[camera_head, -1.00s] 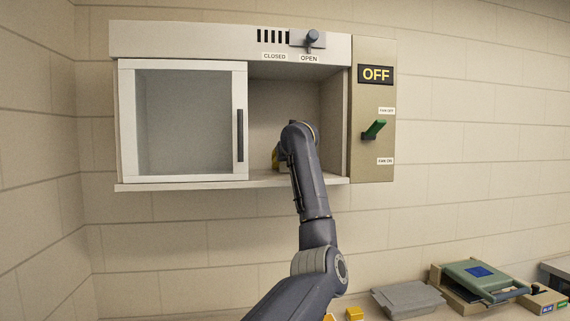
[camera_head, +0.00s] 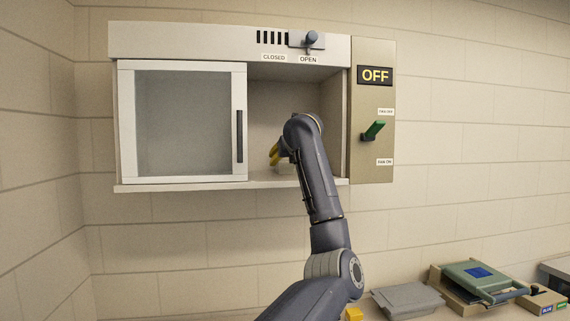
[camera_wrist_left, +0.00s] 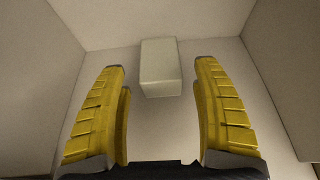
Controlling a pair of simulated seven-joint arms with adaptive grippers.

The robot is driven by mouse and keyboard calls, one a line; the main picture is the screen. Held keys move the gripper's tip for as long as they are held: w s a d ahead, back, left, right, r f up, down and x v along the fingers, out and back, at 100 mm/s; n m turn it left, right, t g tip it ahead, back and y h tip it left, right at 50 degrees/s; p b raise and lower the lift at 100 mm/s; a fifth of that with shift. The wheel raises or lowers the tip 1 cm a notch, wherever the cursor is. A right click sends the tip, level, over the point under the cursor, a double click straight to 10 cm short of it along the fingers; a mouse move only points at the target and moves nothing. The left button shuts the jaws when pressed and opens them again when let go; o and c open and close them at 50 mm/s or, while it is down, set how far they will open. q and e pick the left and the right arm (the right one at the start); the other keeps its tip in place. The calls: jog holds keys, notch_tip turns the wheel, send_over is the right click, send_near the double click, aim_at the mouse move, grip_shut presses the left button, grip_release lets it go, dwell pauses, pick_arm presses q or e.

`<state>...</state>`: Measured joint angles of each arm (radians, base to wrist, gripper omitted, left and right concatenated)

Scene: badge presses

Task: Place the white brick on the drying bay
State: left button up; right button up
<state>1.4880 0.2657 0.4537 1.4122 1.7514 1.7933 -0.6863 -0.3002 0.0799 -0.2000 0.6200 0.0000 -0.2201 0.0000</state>
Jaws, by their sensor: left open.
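The drying bay seems to be the white wall cabinet (camera_head: 230,42), whose right-hand opening is uncovered. The white brick (camera_wrist_left: 161,68) stands on the floor inside a pale compartment in the left wrist view. In the head view my arm mostly hides that spot. My left gripper (camera_head: 275,154) reaches into the opening. In the left wrist view its yellow fingers (camera_wrist_left: 159,70) are spread apart, with the brick beyond and between their tips and a visible gap on both sides. My right gripper is not in view.
A glazed door (camera_head: 185,120) covers the cabinet's left half. A green lever (camera_head: 374,131) and an OFF sign (camera_head: 376,75) are on the side panel. Below are a grey tray (camera_head: 407,298), a green-topped press (camera_head: 478,279) and a small yellow thing (camera_head: 353,313).

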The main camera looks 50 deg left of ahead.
pick_arm(q)
jog(key=shift+v, duration=3.4)
